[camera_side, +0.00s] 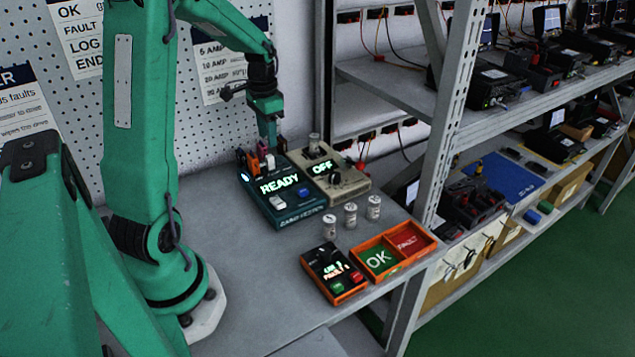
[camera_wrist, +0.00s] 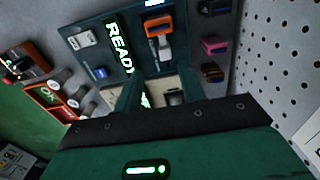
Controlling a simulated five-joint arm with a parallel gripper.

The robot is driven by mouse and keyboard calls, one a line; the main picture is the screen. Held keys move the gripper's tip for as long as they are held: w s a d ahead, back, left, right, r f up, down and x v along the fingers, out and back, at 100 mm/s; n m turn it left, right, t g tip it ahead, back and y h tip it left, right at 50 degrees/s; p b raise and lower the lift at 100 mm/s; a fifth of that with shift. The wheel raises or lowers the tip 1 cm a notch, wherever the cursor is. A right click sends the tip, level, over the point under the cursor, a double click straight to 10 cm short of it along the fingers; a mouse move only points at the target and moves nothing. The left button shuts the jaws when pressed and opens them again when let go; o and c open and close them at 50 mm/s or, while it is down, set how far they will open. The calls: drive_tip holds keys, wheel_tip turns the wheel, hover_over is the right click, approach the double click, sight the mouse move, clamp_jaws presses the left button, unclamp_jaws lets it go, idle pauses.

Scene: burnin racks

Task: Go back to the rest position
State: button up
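My gripper (camera_side: 269,136) points down over the back of the teal tester (camera_side: 283,208), close to a row of small coloured plugs (camera_side: 263,160). In the wrist view my gripper's two green fingers (camera_wrist: 158,80) stand apart, with a gap between them. A white and orange piece (camera_wrist: 158,45) shows near the gap; I see no clear grip on it. The tester's display reads READY, and it also shows in the wrist view (camera_wrist: 85,40). My arm is extended over the bench.
A beige device (camera_side: 341,184) reading OFF stands beside the tester. Several silver cylinders (camera_side: 351,215) stand in front. An orange tray (camera_side: 402,234) with OK and FAULT sections and a small orange counter box (camera_side: 334,270) sit near the bench edge. A metal rack post (camera_side: 452,110) rises at right.

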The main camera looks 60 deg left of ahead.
drive_tip(key=s+d+r+t, duration=0.1)
drive_tip(key=s+d+r, duration=0.2)
drive_tip(key=d, duration=0.5)
drive_tip(key=s+d+r+t, duration=0.2)
drive_tip(key=s+d+r, duration=0.2)
drive_tip(key=d, duration=0.5)
drive_tip(key=s+d+r+t, duration=0.2)
drive_tip(key=s+d+r, duration=0.1)
drive_tip(key=d, duration=0.5)
drive_tip(key=shift+s+d+r, duration=0.15)
drive_tip(key=shift+d+r, duration=0.15)
drive_tip(key=shift+r, duration=0.45)
